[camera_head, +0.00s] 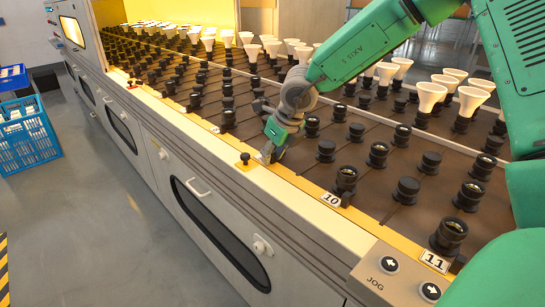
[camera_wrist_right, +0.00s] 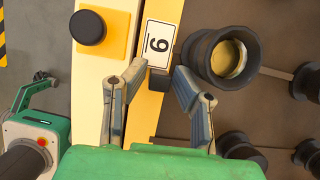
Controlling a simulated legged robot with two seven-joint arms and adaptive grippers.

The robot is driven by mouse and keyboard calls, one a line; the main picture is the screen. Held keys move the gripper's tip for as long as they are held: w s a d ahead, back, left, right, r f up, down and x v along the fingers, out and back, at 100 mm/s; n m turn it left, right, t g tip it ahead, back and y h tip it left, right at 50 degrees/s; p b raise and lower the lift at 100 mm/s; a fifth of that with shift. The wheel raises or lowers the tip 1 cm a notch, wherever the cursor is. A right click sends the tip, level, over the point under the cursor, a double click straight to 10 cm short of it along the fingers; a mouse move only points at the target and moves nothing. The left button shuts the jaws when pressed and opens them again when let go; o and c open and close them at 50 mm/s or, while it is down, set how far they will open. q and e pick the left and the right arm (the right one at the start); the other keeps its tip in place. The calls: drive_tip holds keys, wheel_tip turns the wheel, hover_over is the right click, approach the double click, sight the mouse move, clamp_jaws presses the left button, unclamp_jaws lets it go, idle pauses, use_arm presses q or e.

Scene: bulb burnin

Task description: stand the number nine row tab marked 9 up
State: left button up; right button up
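The row tab marked 9 (camera_wrist_right: 158,44) is a white plate with a black digit, turned sideways in the right wrist view. It lies face toward the camera on the yellow edge strip; its exact tilt is hard to tell.
Tabs 10 (camera_head: 331,199) and 11 (camera_head: 434,261) lie along the strip. A black knob (camera_wrist_right: 87,27) on a yellow pad is left of the tab. A black socket with a lens-like top (camera_wrist_right: 225,57) stands close to the right finger. Rows of sockets and white bulbs fill the rack.

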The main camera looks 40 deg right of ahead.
drive_tip(key=shift+c, duration=0.4)
clamp_jaws()
drive_tip(key=h+b, duration=0.1)
drive_tip(key=h, duration=0.1)
drive_tip(key=a+h+b, duration=0.1)
drive_tip(key=b, duration=0.1)
drive_tip(key=shift+r+n+h, duration=0.2)
drive_tip(key=shift+n+h, duration=0.2)
drive_tip(key=shift+a+r+n+t+h+b, duration=0.1)
drive_tip(key=shift+a+n+t+h+b, duration=0.15)
drive_tip(key=shift+h, duration=0.4)
drive_tip(key=shift+a+r+n+t+h+b, duration=0.15)
drive_tip(key=shift+h+b, duration=0.15)
drive_tip(key=shift+h, duration=0.35)
drive_tip(key=shift+s+f, duration=0.1)
